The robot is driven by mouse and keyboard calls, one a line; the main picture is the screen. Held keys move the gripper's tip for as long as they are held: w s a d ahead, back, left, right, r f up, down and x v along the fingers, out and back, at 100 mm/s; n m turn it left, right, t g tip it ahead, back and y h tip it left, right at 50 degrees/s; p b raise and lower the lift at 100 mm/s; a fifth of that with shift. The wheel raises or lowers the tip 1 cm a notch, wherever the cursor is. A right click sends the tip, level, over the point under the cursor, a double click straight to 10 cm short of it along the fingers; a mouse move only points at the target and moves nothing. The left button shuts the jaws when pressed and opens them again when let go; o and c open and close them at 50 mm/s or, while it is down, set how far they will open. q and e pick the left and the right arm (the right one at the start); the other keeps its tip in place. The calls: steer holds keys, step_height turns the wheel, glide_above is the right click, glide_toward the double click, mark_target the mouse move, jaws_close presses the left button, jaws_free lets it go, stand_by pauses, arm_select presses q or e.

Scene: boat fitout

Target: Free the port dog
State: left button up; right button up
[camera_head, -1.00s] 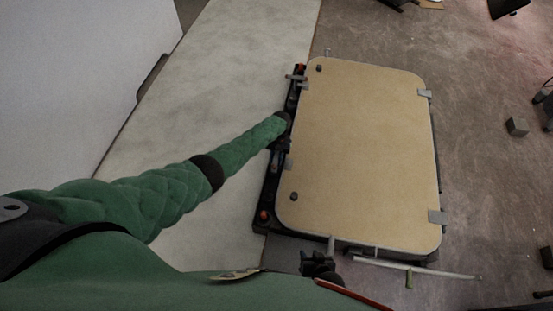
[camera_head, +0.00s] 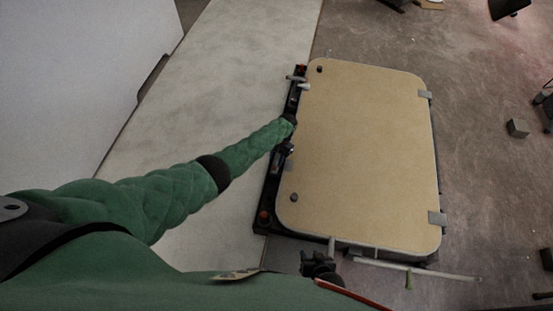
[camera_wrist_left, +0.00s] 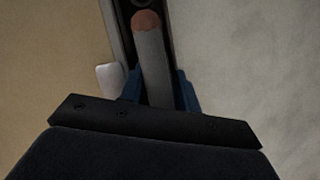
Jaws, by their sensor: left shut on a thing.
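The hatch is a tan panel (camera_head: 365,155) with rounded corners, lying in a dark frame. A black rail (camera_head: 268,195) with red spots runs along its left edge. My left gripper (camera_head: 287,149) is at the middle of this rail, beside the panel's left edge. In the left wrist view, its blue fingers (camera_wrist_left: 160,92) are shut on a grey lever (camera_wrist_left: 152,60) with an orange tip, which I take for the dog's handle. The lever's lower end is hidden by the gripper. My right gripper (camera_head: 318,264) is below the hatch's near edge; its fingers are too small to read.
A pale rod (camera_head: 430,272) extends right from the near edge. A pale surface (camera_head: 225,90) lies left, and a small grey block (camera_head: 517,127) is at right.

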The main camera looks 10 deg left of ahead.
arm_select(q)
steer(key=shift+s+a+f, duration=0.15)
steer(key=shift+a, duration=0.2)
arm_select(e)
steer(key=shift+w+r, duration=0.1)
steer(key=shift+w, duration=0.05)
arm_select(q)
steer(key=o, duration=0.9)
steer(key=shift+d, duration=0.15)
steer(key=shift+r, duration=0.25)
steer(key=shift+w+d+r, duration=0.15)
steer(key=shift+w+r, duration=0.1)
steer(key=shift+r, duration=0.1)
steer(key=p+v, duration=0.1)
steer(key=v, duration=0.4)
steer(key=shift+v, duration=0.85)
arm_select(e)
steer(key=shift+r, duration=0.65)
